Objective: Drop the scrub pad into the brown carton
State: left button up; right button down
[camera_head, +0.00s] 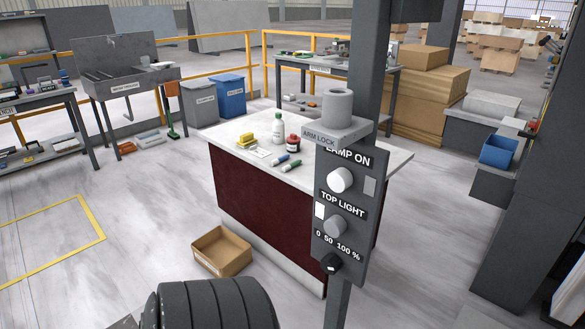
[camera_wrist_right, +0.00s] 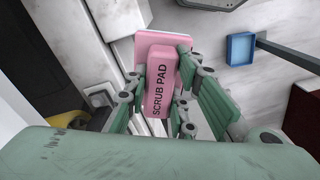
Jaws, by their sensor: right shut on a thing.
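The pink scrub pad (camera_wrist_right: 159,72), with its name printed on it, is in the right wrist view. My right gripper (camera_wrist_right: 158,98) is shut on its narrow raised part, with green-grey fingers on both sides. A wider pink part of the pad shows beyond the fingers. The brown carton (camera_head: 237,263) stands open on the floor in the head view, in front of the dark red side of the counter. It looks empty from here. I cannot make out the carton for sure in the right wrist view. Neither gripper shows in the head view.
The counter (camera_head: 370,160) holds a yellow item, bottles, markers and a jar. A grey post with a control panel (camera_head: 340,215) stands in front of it and hides part of it. Grey and blue bins (camera_head: 230,97) stand behind. The floor left of the carton is clear.

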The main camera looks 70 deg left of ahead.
aim_at(227, 257)
jog(key=j+z, duration=0.1)
jog(key=z, duration=0.7)
jog(key=k+z, duration=0.1)
jog(key=z, duration=0.3)
jog(key=k+j+z, duration=0.1)
jog(key=z, duration=0.3)
jog(key=k+z, duration=0.65)
jog(key=k, duration=0.25)
jog(key=k+j+z, duration=0.1)
jog(key=k+z, duration=0.35)
jog(key=k, duration=0.35)
jog(key=k+l+z, duration=0.15)
jog(key=k+z, duration=0.3)
jog(key=k, duration=0.35)
jog(key=k+j+u, duration=0.1)
jog(key=k+u, duration=0.25)
jog(key=k, duration=0.3)
jog(key=u, duration=0.6)
jog(key=j+u, duration=0.15)
jog(key=u, duration=0.45)
jog(key=k+j+u, duration=0.1)
jog(key=u, duration=1.05)
jog(key=j+u, duration=0.15)
jog(key=u, duration=1.05)
jog(key=i+j+u, duration=0.1)
jog(key=u, duration=1.1)
jog(key=i, duration=0.05)
